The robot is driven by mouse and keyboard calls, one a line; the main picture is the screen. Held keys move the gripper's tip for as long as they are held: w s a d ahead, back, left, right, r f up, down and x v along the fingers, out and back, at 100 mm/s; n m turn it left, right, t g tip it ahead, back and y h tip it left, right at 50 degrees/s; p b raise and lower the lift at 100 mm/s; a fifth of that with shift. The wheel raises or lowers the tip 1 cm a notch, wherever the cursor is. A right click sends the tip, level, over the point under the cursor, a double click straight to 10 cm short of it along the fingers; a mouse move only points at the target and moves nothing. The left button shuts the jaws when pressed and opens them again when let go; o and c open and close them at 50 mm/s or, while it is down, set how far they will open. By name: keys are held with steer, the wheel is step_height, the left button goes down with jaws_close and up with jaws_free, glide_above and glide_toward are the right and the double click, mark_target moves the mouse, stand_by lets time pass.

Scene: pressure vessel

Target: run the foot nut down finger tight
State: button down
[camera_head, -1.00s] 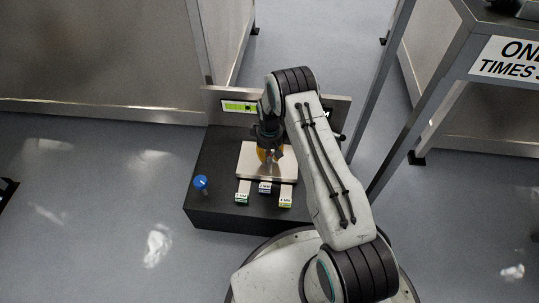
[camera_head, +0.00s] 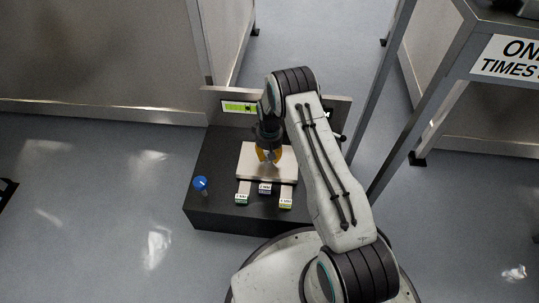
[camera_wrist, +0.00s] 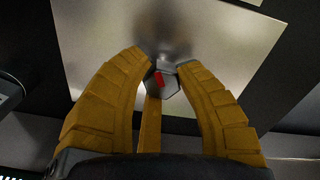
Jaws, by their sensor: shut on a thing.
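The foot nut (camera_wrist: 166,83) is a grey hex nut with a red mark on it, on or just above a bright metal plate (camera_wrist: 90,30) in the wrist view. My gripper (camera_wrist: 162,66) has ribbed yellow fingers, and their tips are closed around the nut. A further finger stands behind, between the two side ones. In the head view my gripper (camera_head: 268,157) points down at the middle of the plate (camera_head: 249,152), and the nut is too small to tell there. The thread under the nut is hidden.
The plate sits on a black block (camera_head: 218,157) with a lit green display (camera_head: 238,107) at its back. Several small labelled tabs (camera_head: 241,198) line its front. A blue-topped knob (camera_head: 200,184) stands at its left. A metal frame (camera_head: 387,120) rises at the right; floor at left is clear.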

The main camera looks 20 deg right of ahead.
steer(key=c, duration=1.3)
jaws_free()
steer(key=shift+s+f, duration=0.25)
steer(key=shift+s, duration=0.15)
steer(key=o, duration=0.4)
steer(key=shift+w+a+r, duration=0.1)
steer(key=shift+w, duration=0.1)
steer(key=shift+r, duration=0.1)
steer(key=shift+r, duration=0.2)
step_height(320, 180, up, 12)
steer(key=shift+f, duration=0.25)
